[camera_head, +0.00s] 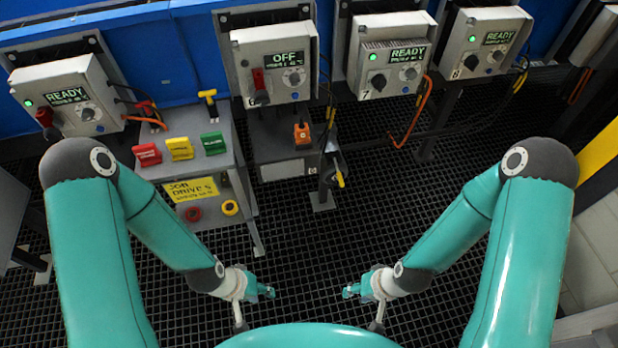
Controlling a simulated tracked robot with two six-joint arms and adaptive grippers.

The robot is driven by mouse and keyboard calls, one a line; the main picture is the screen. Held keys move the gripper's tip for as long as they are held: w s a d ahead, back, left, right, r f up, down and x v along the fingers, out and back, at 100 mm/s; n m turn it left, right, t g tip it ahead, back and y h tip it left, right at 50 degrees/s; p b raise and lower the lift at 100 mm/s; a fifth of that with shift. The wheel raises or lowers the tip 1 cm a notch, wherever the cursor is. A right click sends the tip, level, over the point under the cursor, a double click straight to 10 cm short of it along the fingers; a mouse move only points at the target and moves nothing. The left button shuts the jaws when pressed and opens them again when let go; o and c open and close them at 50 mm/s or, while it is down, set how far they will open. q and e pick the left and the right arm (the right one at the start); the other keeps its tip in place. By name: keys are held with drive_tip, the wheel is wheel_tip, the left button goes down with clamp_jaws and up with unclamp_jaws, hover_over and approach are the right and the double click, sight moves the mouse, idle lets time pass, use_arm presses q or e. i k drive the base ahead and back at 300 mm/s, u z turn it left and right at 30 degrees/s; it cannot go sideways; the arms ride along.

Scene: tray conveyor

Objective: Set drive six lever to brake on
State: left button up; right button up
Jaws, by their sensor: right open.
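The drive six box (243,58) is a light grey cabinet in the upper middle, with a 6 at its lower left. Its display (288,59) reads OFF. A red lever (259,80) with a dark lower end points down on its front, beside a small round knob (294,77). A yellow handle (340,178) hangs lower right below the box; I cannot tell which of these is the brake lever. My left gripper (268,291) is low, far from the box; its jaw opening is unclear. My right gripper (347,291) is open and empty, low and apart from everything.
A grey stand (232,167) left of drive six carries red, yellow and green tags and a yellow job card (192,189). Drive seven (362,65) and drive eight (457,48) stand right, showing READY. Another READY box (35,80) is left. Orange cables hang between.

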sight(339, 175)
drive_tip(key=u, duration=5.75)
drive_tip(key=k, duration=0.95)
drive_tip(key=u, duration=5.45)
